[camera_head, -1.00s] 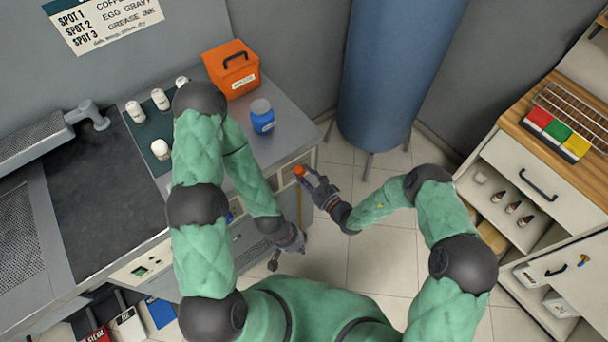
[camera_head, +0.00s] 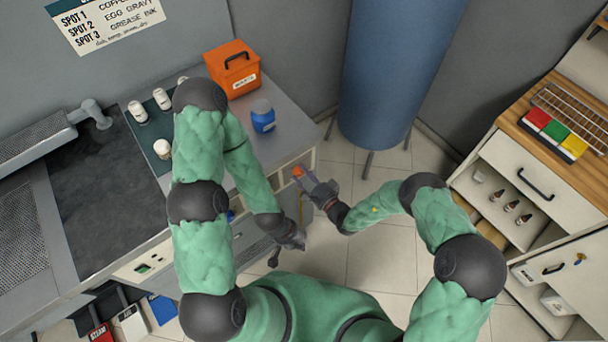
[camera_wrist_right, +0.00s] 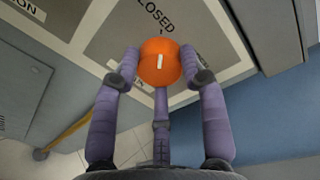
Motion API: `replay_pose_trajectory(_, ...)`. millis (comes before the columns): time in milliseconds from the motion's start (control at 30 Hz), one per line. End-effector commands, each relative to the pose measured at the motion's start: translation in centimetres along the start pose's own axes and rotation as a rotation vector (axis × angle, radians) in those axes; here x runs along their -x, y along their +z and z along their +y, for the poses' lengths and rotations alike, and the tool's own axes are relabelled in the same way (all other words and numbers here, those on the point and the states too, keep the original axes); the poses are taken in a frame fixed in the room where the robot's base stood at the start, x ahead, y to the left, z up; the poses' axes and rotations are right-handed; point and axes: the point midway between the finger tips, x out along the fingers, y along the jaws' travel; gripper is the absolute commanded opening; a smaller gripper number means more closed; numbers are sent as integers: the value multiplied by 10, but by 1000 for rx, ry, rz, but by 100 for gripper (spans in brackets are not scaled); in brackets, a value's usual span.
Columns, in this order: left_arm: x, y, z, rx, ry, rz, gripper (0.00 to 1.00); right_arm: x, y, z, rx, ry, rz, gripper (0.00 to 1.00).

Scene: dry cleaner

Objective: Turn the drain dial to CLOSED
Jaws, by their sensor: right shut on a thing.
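The orange drain dial (camera_wrist_right: 160,58) sits on a grey panel face in the right wrist view. Its short white mark stands nearly upright in that picture, towards the lettering "CLOSED" (camera_wrist_right: 154,16), which is partly cut off. In the head view the dial (camera_head: 298,170) shows as a small orange spot on the counter's end face. My right gripper (camera_wrist_right: 160,72) is shut on the dial, with purple fingers on both sides and one below. My left gripper (camera_head: 294,239) hangs lower, apart from the dial, near the cabinet front; its fingers are too unclear to judge.
An orange box (camera_head: 231,71) and a blue jar (camera_head: 262,117) stand on the counter above the dial. A blue cylinder tank (camera_head: 390,70) stands behind. A drawer cabinet (camera_head: 520,170) is at the right. The tiled floor (camera_head: 385,262) between is clear.

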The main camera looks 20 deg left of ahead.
Motion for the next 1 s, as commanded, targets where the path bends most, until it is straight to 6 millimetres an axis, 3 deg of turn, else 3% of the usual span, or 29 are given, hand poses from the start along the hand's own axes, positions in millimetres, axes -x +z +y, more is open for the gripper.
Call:
replay_pose_trajectory(667, 0, 0, 0, 0, 0, 0, 0, 1, -1, 2, 63, 5, 10, 10)
replay_pose_trajectory(700, 0, 0, 0, 0, 0, 0, 0, 1, -1, 2, 63, 5, 11, 46)
replay_pose_trajectory(767, 0, 0, 0, 0, 0, 0, 0, 1, -1, 2, 63, 5, 10, 63)
replay_pose_trajectory(800, 0, 0, 0, 0, 0, 0, 0, 1, -1, 2, 63, 4, 9, 66)
replay_pose_trajectory(1000, 0, 0, 0, 0, 0, 0, 0, 0, -1, 1, 64, 1, 7, 66)
